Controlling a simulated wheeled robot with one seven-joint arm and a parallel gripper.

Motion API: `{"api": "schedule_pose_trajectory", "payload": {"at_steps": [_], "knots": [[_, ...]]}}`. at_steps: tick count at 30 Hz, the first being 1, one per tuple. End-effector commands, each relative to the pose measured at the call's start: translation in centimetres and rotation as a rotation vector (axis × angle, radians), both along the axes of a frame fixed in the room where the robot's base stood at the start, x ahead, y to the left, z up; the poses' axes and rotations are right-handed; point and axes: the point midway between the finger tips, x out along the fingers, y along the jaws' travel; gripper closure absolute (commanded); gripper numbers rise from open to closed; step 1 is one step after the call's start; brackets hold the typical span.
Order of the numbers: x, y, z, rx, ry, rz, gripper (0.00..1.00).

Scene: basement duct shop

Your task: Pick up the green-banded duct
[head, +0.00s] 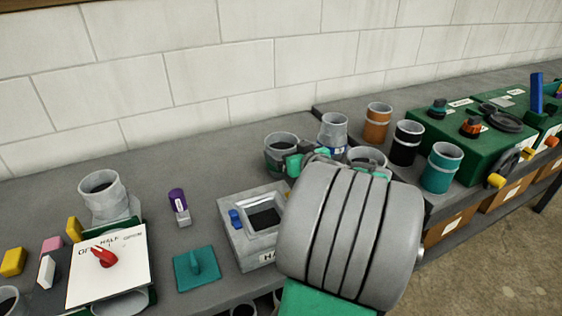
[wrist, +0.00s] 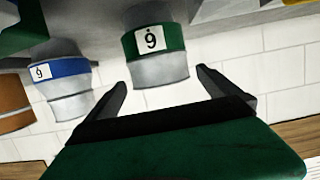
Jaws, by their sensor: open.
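The green-banded duct (wrist: 158,42) is a grey cylinder with a green band and a label reading 9. In the wrist view it lies ahead of my gripper (wrist: 161,78), lined up with the gap between the fingers, which are spread and hold nothing. I cannot tell whether the fingertips overlap its near end. In the head view the duct (head: 281,142) stands on the bench by the wall, its band mostly hidden. My gripper (head: 302,160) is close by at its right, largely hidden by my own wrist.
A blue-banded duct (head: 333,130) stands close to the right, also marked 9. Orange (head: 377,123), black (head: 406,144) and teal (head: 441,168) ducts stand farther right, by green boxes (head: 466,143). A grey box (head: 238,250) with a dark opening sits in front. Bench at left rear is clear.

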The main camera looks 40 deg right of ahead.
Motion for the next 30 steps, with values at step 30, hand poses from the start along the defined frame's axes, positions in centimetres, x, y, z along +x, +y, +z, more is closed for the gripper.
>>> {"api": "schedule_pose_trajectory", "payload": {"at_steps": [30], "knots": [[5.0, -1.7, -1.2, 0.001, 0.002, -0.003, 0.37]]}}
